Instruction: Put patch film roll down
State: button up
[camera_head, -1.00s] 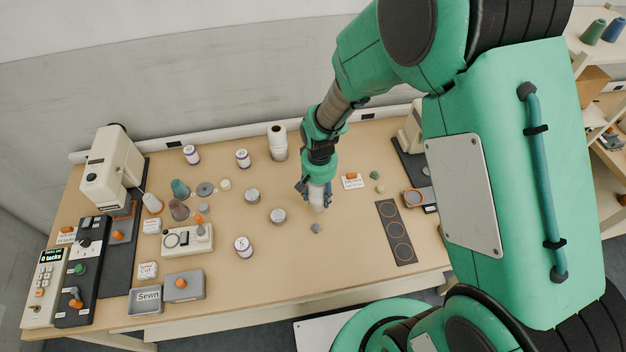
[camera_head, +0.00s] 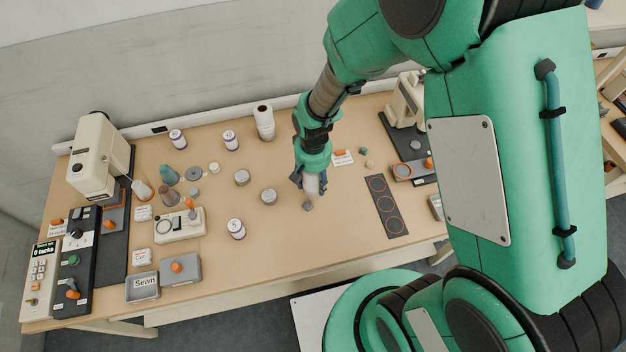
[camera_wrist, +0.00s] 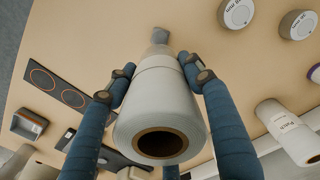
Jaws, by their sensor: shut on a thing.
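My gripper (camera_head: 311,184) is shut on the patch film roll (camera_wrist: 162,110), a white roll with a brown core, over the front middle of the table. In the wrist view the roll lies between the blue fingers, its open core end facing the camera. In the head view the roll (camera_head: 312,187) is partly hidden by the fingers and looks upright. Its lower end is close to a small grey block (camera_head: 308,206). I cannot tell whether it touches the table (camera_head: 290,245).
Another white roll (camera_head: 264,122) with a partly readable "Patch" label stands at the back. Round tins (camera_head: 269,197) stand to the left. A dark strip with orange rings (camera_head: 386,207) lies to the right. The front middle of the table is clear.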

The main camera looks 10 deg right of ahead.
jog(key=shift+w, duration=0.1)
jog(key=w+d+m, duration=0.8)
jog(key=w+d, duration=0.7)
jog(key=d, duration=0.2)
jog(key=shift+w+r+p, duration=0.15)
jog(key=shift+w+p, duration=0.2)
jog(key=shift+p, duration=0.05)
jog(key=shift+d, duration=0.1)
jog(key=w+d+f+b, duration=0.1)
jog(key=w+d, duration=0.1)
jog(key=w, duration=1.3)
jog(key=shift+w+d+f, duration=0.2)
jog(key=shift+w, duration=0.2)
jog(key=shift+f+b, duration=0.6)
jog(key=shift+f, duration=1.2)
